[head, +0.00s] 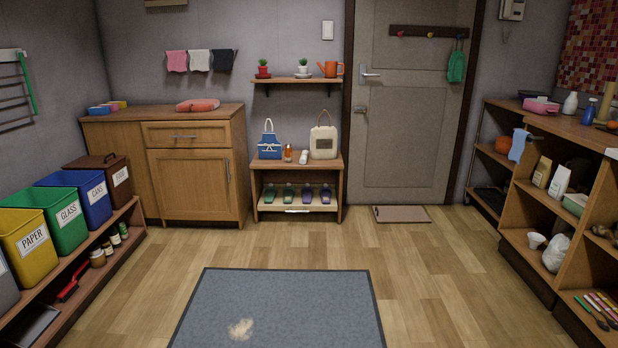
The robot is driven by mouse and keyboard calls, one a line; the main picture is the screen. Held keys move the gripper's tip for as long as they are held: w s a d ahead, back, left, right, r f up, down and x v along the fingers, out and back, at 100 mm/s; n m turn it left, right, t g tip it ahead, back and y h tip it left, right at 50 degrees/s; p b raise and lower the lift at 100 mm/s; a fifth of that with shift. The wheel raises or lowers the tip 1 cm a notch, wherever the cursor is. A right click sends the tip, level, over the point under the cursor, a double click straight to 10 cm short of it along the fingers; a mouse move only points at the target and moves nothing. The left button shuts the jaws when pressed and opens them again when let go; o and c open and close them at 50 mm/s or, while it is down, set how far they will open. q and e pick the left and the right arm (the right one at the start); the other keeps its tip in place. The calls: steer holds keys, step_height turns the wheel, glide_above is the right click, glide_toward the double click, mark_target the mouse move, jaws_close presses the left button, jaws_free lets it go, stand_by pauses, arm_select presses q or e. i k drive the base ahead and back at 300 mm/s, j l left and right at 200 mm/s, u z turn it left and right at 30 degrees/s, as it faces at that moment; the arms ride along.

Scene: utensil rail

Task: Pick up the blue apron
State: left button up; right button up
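Neither of my grippers is in view.
A grey mat (290,310) with a pale spill lies on the open wooden floor. A wooden cabinet (190,170) stands left of the shelf unit, coloured bins (60,215) line the left. A door (405,165) and small doormat (401,214) are right; shelves (545,190) stand far right.

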mark_target(269, 148)
steer(key=i, duration=1.75)
